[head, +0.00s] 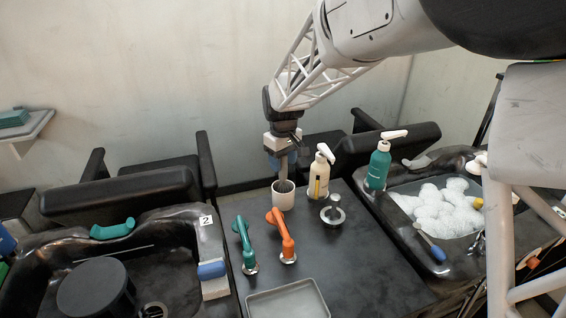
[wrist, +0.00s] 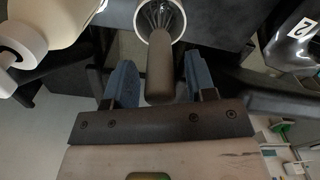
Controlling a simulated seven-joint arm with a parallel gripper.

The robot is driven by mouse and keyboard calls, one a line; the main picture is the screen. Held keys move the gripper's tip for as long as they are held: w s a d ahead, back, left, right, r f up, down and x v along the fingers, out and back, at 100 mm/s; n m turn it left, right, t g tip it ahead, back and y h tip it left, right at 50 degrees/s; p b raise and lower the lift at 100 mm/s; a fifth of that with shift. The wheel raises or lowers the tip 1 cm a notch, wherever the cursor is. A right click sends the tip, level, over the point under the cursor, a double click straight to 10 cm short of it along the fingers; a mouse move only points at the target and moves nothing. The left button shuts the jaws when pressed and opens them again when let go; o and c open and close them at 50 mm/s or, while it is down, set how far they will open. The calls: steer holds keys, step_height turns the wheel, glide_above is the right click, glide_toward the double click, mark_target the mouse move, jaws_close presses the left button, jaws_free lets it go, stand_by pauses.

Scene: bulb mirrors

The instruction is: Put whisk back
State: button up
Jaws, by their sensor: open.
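The whisk has a dark grey handle (wrist: 160,72) and thin wires (wrist: 158,15). Its wire end is inside the white cup (head: 283,199), with the handle pointing up toward my gripper. The cup's rim also shows in the wrist view (wrist: 181,32). My gripper (wrist: 158,62) is open, with one blue-grey finger on each side of the handle and visible gaps between them. In the head view my gripper (head: 279,143) is above the cup, pointing down. The lower wires are hidden by the cup.
A cream pump bottle (head: 318,180) stands close right of the cup, with a teal bottle (head: 378,168) farther right. Teal (head: 244,243) and orange (head: 282,236) handled tools and a grey tray (head: 288,300) are in front. Basins flank the counter. Bare counter lies at front right.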

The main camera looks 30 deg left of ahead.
steer(key=shift+r, duration=3.55)
steer(key=shift+d, duration=0.1)
steer(key=shift+d+r, duration=0.1)
steer(key=shift+d, duration=0.15)
steer(key=s+d+r+m, duration=0.2)
steer(key=s+d, duration=0.1)
steer(key=d, duration=0.8)
steer(key=s+d+r+m+t, duration=0.1)
steer(key=s+d+r+m, duration=0.15)
steer(key=d, duration=0.75)
steer(key=s+d+r+m, duration=0.2)
steer(key=s+d, duration=0.1)
steer(key=d, duration=0.8)
steer(key=s+d+f+m, duration=0.2)
steer(key=s+d+m, duration=0.1)
steer(key=s+d, duration=0.6)
steer(key=s+d+f+m+t, duration=0.1)
steer(key=s+d+m, duration=0.3)
steer(key=s+d, duration=0.6)
steer(key=shift+s+f+t, duration=0.3)
steer(key=shift+s+f, duration=0.45)
steer(key=shift+f, duration=0.15)
